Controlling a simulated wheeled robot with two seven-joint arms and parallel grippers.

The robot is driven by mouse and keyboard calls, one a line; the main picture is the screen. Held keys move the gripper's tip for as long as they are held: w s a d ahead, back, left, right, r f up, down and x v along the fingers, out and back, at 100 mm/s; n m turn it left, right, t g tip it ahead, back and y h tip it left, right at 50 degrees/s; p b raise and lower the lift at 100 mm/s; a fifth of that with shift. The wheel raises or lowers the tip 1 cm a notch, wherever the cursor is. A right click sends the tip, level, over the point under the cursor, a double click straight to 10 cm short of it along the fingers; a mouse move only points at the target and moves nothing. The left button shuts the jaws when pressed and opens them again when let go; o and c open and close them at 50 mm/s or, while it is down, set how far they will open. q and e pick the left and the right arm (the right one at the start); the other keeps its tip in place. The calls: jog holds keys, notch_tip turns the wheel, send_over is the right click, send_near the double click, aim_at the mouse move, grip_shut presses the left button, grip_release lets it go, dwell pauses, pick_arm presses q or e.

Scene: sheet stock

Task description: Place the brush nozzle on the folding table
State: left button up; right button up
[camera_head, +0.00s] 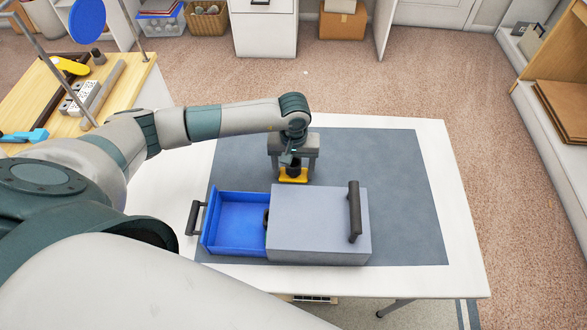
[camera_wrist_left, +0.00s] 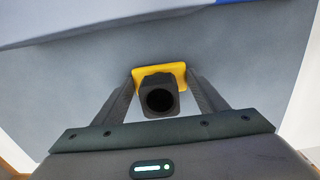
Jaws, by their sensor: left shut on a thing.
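The brush nozzle (camera_head: 293,179) has a yellow base and a dark round neck. My left gripper (camera_head: 294,168) is shut on it, at the far side of the grey drawer box. In the left wrist view the nozzle (camera_wrist_left: 159,88) sits between the two fingers (camera_wrist_left: 160,82), with its open neck facing the camera. The nozzle is low over the grey mat of the folding table (camera_head: 462,270); I cannot tell whether it touches. My right gripper is out of view.
The grey drawer box (camera_head: 312,222) stands on the mat (camera_head: 402,180), its blue drawer (camera_head: 240,222) pulled out to the left and empty where seen. A dark handle (camera_head: 354,210) stands up on the box. The mat is clear to the right. A wooden bench (camera_head: 130,80) with tools stands at left.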

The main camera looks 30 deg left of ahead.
pick_arm(q)
jog(key=o, duration=1.1)
jog(key=shift+o, duration=0.2)
jog(key=shift+r, duration=0.1)
jog(key=shift+r, duration=0.1)
notch_tip(320, 180, up, 10)
jog(key=b, duration=0.4)
jog(key=shift+r, duration=0.1)
jog(key=shift+r+b, duration=0.4)
jog(key=shift+r, duration=0.4)
